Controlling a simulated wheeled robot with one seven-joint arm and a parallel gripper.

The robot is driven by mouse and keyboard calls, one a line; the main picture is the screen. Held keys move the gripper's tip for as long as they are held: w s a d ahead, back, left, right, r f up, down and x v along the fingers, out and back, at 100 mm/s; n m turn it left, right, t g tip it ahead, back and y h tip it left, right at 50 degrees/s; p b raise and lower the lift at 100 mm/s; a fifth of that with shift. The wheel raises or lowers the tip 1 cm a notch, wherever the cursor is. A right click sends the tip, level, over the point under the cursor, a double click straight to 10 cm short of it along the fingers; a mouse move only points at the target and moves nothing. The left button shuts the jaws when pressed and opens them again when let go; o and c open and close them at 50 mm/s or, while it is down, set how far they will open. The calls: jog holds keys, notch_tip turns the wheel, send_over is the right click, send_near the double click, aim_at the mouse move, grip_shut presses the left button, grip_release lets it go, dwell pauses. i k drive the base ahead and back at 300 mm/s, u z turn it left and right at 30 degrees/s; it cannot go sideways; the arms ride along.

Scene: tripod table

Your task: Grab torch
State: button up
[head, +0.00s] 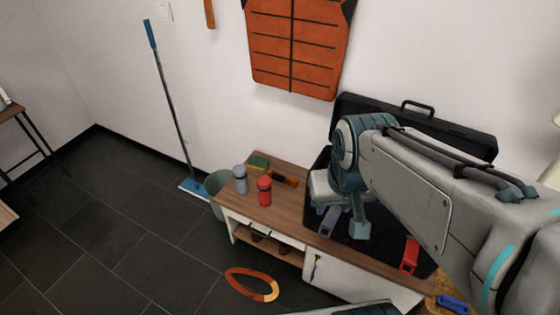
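No thing in view is clearly a torch. A small dark object with an orange end (285,180) lies on the wooden bench top, behind the red bottle; it may be the torch, but it is too small to tell. My gripper (344,230) points down over the open black case at the bench's right part. Its two fingers look spread apart, with nothing seen between them. It is to the right of the dark and orange object and apart from it. My arm hides part of the case.
A grey bottle (240,180) and a red bottle (264,191) stand upright on the bench (285,222). A green block (258,162) lies behind them. A red object (410,254) is at the right. An orange ring (252,284) lies on open floor. A mop (172,105) leans left.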

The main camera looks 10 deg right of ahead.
aim_at(292, 183)
jog(key=u, duration=1.75)
jog(key=i, duration=3.35)
jog(key=z, duration=4.7)
jog(key=i, duration=0.5)
jog(key=u, duration=0.05)
